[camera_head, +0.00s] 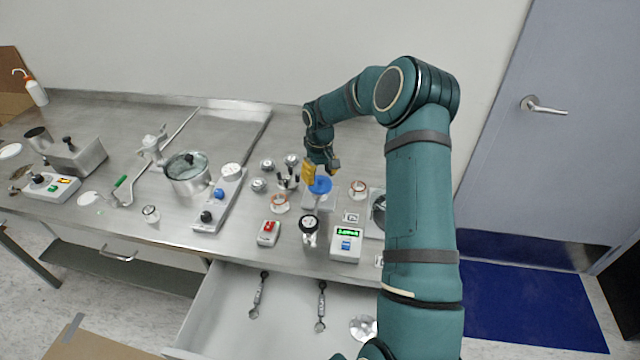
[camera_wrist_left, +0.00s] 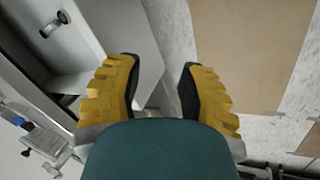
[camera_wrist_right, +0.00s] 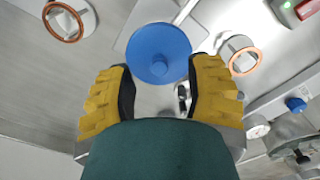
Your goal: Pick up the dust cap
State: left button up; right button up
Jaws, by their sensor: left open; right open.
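The blue round dust cap (camera_head: 320,186) is on the bench near the middle of the head view, on or above a pale block. In the right wrist view the dust cap (camera_wrist_right: 158,53) lies just beyond and between the fingertips. My right gripper (camera_head: 322,172) is open above it, with nothing between its fingers; it also shows in the right wrist view (camera_wrist_right: 160,85). I cannot tell whether the fingers touch the cap. My left gripper (camera_wrist_left: 160,80) is open and empty, shown only in its own wrist view, over the floor beside the bench.
Copper-ringed fittings (camera_head: 280,203) (camera_head: 358,189) flank the cap. A gauge on a stand (camera_head: 309,224), a box with a green display (camera_head: 346,244) and a red-switch box (camera_head: 268,233) stand in front. A steel pot (camera_head: 187,173) is to the left. An open drawer (camera_head: 285,300) juts out below.

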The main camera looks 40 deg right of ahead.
aim_at(320, 179)
notch_tip(320, 179, down, 2)
jog(key=shift+f, duration=0.1)
grip_shut()
notch_tip(320, 179, up, 10)
jog(key=shift+f+p, duration=0.1)
jog(key=shift+p, duration=0.25)
jog(key=shift+r+p, duration=1.15)
jog(key=shift+r, duration=0.55)
